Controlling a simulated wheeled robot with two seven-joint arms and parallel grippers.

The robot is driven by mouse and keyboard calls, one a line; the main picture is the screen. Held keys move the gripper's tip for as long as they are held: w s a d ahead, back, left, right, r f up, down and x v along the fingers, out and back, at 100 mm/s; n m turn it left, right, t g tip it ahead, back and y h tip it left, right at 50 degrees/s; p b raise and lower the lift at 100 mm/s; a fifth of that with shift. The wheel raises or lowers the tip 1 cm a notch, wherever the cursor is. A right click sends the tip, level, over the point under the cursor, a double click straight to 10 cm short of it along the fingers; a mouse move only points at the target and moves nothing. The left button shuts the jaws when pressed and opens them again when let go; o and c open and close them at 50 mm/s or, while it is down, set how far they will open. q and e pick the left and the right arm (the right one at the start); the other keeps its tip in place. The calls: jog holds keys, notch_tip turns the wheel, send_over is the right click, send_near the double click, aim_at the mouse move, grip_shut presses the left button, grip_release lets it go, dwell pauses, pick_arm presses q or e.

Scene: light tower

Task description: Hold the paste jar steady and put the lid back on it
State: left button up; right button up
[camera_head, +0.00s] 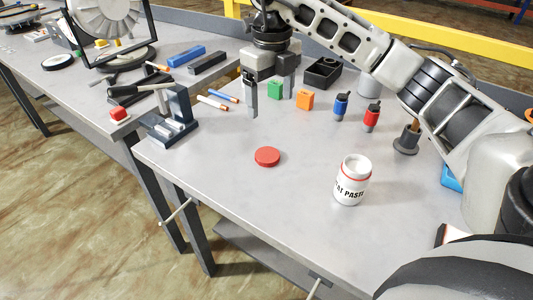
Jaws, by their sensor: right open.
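The paste jar (352,182) is white with dark lettering and a thin red ring. It stands upright on the table at the right of centre, with no lid on its mouth. A red round lid (267,156) lies flat on the table to the left of the jar. My right gripper (271,103) is open, its fingers pointing down behind the lid, apart from both lid and jar. My left gripper is out of view.
The grey table's front area (280,205) is clear.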

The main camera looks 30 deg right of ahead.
send_over(269, 155)
jog(key=f, duration=0.9)
jog(key=shift+d+f+p, duration=0.15)
jog(key=shift+d+p, duration=0.05)
jog(key=shift+p, duration=0.15)
jog(key=f, duration=0.3)
jog(key=f+p, duration=0.1)
jog(key=shift+a+f, duration=0.25)
jog(key=shift+f, duration=0.3)
jog(key=c, duration=1)
jog(key=shift+c, duration=0.2)
